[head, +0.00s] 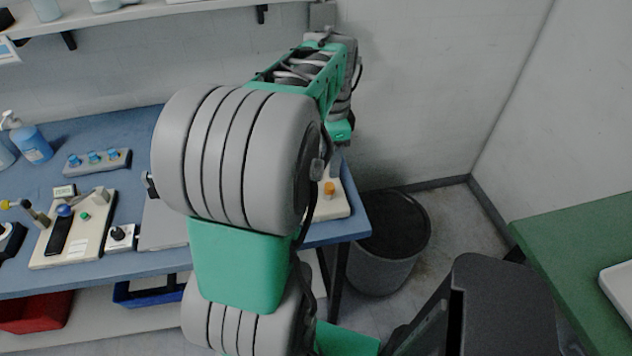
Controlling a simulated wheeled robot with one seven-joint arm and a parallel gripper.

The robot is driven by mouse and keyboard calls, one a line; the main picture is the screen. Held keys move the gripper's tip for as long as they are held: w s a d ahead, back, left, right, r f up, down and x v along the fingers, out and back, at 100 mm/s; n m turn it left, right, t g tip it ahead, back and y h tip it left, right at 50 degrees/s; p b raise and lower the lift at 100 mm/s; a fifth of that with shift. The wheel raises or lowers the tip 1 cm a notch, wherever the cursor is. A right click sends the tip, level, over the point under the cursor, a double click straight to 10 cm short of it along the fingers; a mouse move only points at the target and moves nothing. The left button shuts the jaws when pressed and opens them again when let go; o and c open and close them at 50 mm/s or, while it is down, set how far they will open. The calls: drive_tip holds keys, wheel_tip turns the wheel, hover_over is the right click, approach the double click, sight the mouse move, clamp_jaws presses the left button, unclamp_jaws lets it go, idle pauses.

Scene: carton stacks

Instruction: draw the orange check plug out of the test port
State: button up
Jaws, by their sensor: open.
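The orange check plug (329,188) is a small orange piece on a cream board (340,206) at the right end of the blue bench. It stands upright on the board, and the port under it is too small to make out. A grey post (334,166) rises just behind it. My arm covers the left part of this board. The far end of my arm shows above and behind the plug, but I cannot make out my gripper's fingers. They seem hidden by my own arm.
A dark bin (385,270) stands at the bench's right end. A green table (580,250) is at the right.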

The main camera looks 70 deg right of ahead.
sight(330, 185)
drive_tip(key=f, duration=0.2)
drive_tip(key=f+p, duration=0.1)
drive_tip(key=f, duration=0.4)
drive_tip(key=shift+s+a+f, duration=0.1)
drive_tip(key=shift+a+f, duration=0.15)
drive_tip(key=shift+f, duration=0.05)
drive_tip(key=shift+c, duration=0.4)
clamp_jaws()
